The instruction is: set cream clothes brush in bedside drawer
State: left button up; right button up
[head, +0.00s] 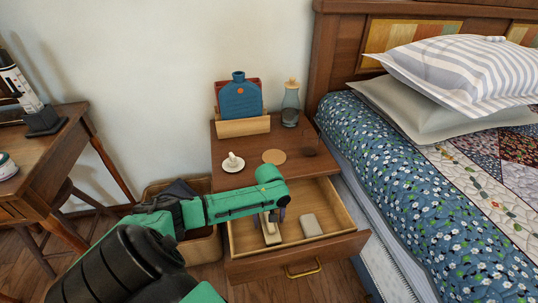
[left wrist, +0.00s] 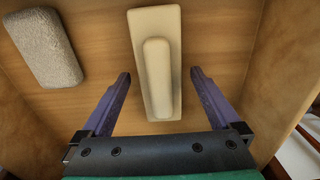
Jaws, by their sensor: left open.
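The cream clothes brush (head: 271,236) lies on the floor of the open bedside drawer (head: 335,247), toward its left side. It also shows in the left wrist view (left wrist: 155,62), lying flat with its raised handle up. My left gripper (head: 273,214) is over the drawer and points down at the brush, hiding part of it in the head view. In the left wrist view the fingers (left wrist: 160,76) are apart, one on each side of the brush, with visible gaps. My right gripper is not in view.
A grey textured block (head: 311,225) lies in the drawer right of the brush. The nightstand top (head: 225,150) holds a cup on a saucer (head: 233,162), a round coaster (head: 274,156), a blue bottle (head: 239,96) and a glass lamp (head: 291,104). A bed (head: 420,180) stands right.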

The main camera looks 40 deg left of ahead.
pick_arm(q)
notch_tip(320, 180, up, 12)
jog(key=p, duration=0.4)
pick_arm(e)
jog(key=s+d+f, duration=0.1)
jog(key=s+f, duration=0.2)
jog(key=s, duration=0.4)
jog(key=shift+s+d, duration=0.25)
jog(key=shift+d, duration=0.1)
pick_arm(q)
jog(key=shift+r, duration=0.1)
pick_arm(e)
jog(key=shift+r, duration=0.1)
